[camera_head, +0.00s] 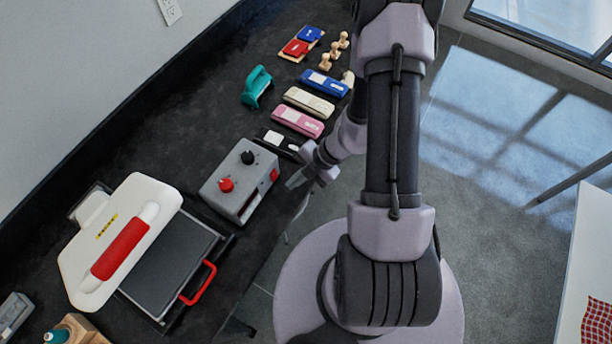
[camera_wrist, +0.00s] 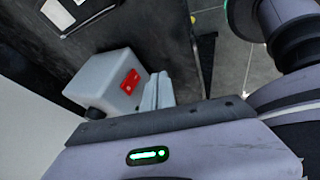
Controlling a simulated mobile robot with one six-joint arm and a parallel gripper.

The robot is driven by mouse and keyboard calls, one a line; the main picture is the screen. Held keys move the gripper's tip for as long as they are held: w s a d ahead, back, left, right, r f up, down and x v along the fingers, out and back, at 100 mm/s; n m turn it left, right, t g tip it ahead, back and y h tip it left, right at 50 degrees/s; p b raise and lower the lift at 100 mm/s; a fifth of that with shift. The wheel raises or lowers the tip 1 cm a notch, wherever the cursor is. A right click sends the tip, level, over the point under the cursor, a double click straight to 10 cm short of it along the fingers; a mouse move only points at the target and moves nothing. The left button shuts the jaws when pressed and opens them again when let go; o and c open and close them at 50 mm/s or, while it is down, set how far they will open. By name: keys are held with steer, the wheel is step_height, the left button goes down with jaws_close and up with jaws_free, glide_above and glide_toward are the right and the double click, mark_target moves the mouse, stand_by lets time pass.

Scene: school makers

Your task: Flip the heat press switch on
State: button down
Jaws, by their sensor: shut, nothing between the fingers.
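The heat press (camera_head: 80,262) stands open at the lower left in the head view, with a white upper part and a red grip. Beside it is a grey control box (camera_head: 228,200) with a red knob (camera_head: 226,184) and a black knob (camera_head: 247,157) on top. A red switch (camera_head: 274,174) sits on the box's side; it also shows in the wrist view (camera_wrist: 131,82). My gripper (camera_head: 293,182) is shut and empty, just right of the box near the switch. In the wrist view its fingers (camera_wrist: 157,90) are beside the switch; contact is unclear.
A teal tool (camera_head: 256,86) is further left. Open floor (camera_head: 480,150) lies right of the bench.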

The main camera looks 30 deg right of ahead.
mark_target(274, 175)
steer(key=w, duration=0.1)
steer(key=w+a, duration=0.1)
steer(key=w, duration=0.1)
steer(key=shift+a, duration=0.3)
steer(key=shift+w+a+r+p, duration=0.1)
steer(key=shift+w+p, duration=0.05)
steer(key=shift+p, duration=0.15)
steer(key=shift+f, duration=0.2)
steer(key=shift+r, duration=0.1)
